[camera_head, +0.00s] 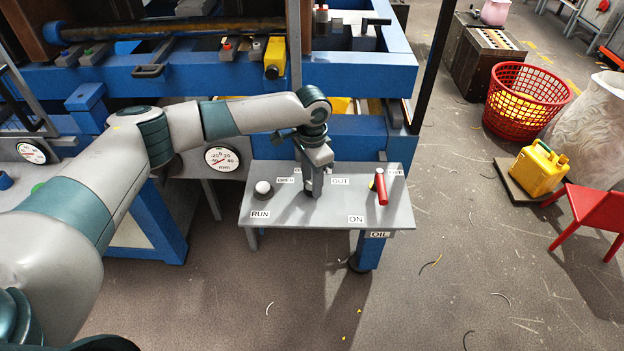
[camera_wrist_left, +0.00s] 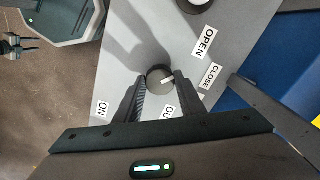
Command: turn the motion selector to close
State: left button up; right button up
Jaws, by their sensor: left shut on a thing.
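The motion selector is a small dark round knob (camera_wrist_left: 156,75) with a pale pointer mark, on a grey sloped control panel (camera_head: 300,215). In the left wrist view, the pointer lies toward the right, roughly to the CLOSE label (camera_wrist_left: 210,77). The OPEN label (camera_wrist_left: 204,41) is above that label. My left gripper (camera_head: 314,190) points down at the panel; in the left wrist view its two fingers (camera_wrist_left: 158,88) are on either side of the knob, shut on it.
On the panel, a white ball knob (camera_head: 263,187) stands left of my gripper and a red-handled lever (camera_head: 381,187) right of it. A blue machine frame (camera_head: 350,72) rises behind. A yellow jerry can (camera_head: 538,170), red basket (camera_head: 525,98) and red chair (camera_head: 597,207) are at right.

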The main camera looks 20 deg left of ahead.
pick_arm(q)
jog(key=shift+r+m+p, duration=0.1)
jog(key=shift+m+p, duration=0.65)
jog(key=shift+m, duration=0.45)
jog(key=shift+w+m+p, duration=0.1)
jog(key=shift+m+p, duration=0.35)
jog(key=shift+m, duration=1.05)
jog(key=o, duration=1)
jog(key=shift+o, duration=0.2)
